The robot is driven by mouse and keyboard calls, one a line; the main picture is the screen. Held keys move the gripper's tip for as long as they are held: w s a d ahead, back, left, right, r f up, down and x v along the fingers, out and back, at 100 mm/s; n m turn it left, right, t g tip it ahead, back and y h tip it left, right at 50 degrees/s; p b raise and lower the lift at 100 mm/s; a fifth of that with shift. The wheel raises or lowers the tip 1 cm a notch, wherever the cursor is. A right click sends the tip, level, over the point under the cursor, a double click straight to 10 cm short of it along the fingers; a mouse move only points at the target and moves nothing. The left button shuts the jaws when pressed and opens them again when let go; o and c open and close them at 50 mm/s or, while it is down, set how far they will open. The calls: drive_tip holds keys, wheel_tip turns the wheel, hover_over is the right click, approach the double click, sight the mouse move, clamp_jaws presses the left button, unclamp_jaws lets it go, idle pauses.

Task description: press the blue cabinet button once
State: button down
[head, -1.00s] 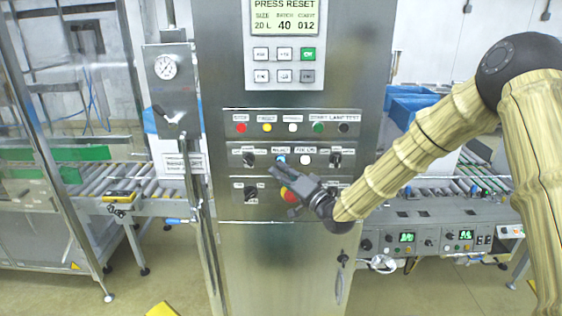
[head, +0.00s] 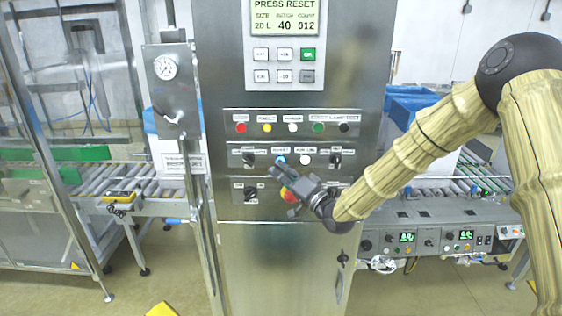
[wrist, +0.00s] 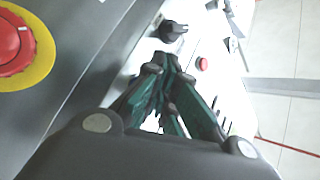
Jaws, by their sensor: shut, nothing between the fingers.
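The blue button (head: 280,160) sits in the middle row of controls on the steel cabinet (head: 275,270), in the head view. My gripper (head: 276,171) is shut and empty, with its fingertips just below the blue button and close to the cabinet front. I cannot tell whether the tips touch it. In the wrist view the closed fingers (wrist: 165,68) point at the panel, and I cannot make out the blue button there.
A white button (head: 305,160) is right of the blue one, with black selector knobs (head: 248,159) on both sides. A red emergency stop (head: 288,196), partly behind my gripper, shows large with its yellow ring in the wrist view (wrist: 15,45). Lamps line the row above.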

drive_tip(key=shift+w+b, duration=0.3)
drive_tip(key=shift+w, duration=0.1)
drive_tip(key=shift+w, duration=0.4)
idle(0.9)
drive_tip(key=shift+s, duration=0.15)
drive_tip(key=shift+s+b, duration=0.3)
drive_tip(key=shift+s, duration=0.4)
drive_tip(key=s, duration=0.5)
drive_tip(key=shift+b, duration=0.3)
idle(0.3)
idle(0.4)
